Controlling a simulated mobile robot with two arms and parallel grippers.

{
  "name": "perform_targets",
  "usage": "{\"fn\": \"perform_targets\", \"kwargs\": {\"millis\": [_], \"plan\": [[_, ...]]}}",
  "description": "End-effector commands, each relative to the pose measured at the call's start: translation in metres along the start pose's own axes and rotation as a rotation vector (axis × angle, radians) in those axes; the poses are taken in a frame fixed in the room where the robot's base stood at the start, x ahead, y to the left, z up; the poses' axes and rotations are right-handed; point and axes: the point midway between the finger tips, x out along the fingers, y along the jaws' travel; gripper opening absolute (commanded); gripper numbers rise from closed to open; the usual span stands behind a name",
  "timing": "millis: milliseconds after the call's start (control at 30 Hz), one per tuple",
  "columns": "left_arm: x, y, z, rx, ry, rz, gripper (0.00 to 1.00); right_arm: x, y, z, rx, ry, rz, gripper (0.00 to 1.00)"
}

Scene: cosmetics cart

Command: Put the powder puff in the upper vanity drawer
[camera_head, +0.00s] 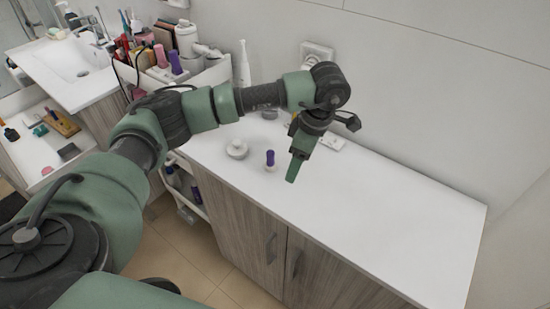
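I cannot single out the powder puff with certainty. A small pink item (47,170) lies near the front of an open white drawer or shelf (22,150) below the sink at the left; it is too small to identify. A round white lidded item (237,149) stands on the white counter. My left gripper (293,172) points down over the counter, to the right of a purple-topped item (270,158). Its fingers overlap from this angle, so their opening cannot be judged, and nothing held is visible. My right gripper is out of view.
A white cart (215,75) holds several bottles and tubes on top, with more on lower tiers. A white electric toothbrush (243,65) stands behind my arm. The counter (390,210) is clear to the right. Cabinet doors (240,225) front it. A sink (75,58) is at back left.

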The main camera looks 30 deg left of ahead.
Motion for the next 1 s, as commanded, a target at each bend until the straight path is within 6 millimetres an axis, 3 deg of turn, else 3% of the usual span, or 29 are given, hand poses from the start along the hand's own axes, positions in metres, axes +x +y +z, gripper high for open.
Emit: {"fn": "perform_targets", "kwargs": {"millis": [100,200,433,800,1000], "plan": [[-0.015,0.011,-0.042,-0.040,0.131,0.016,0.60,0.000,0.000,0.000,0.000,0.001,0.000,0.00],[-0.019,0.014,-0.061,-0.059,0.194,0.016,0.60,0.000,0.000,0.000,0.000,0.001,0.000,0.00],[0.004,0.014,-0.068,-0.061,0.204,0.013,0.60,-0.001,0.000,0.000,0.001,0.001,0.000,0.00],[0.050,0.015,-0.077,-0.061,0.203,0.014,0.60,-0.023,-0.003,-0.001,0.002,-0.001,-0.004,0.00],[0.055,0.016,-0.077,-0.061,0.201,0.017,0.60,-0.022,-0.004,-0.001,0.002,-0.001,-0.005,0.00]]}}
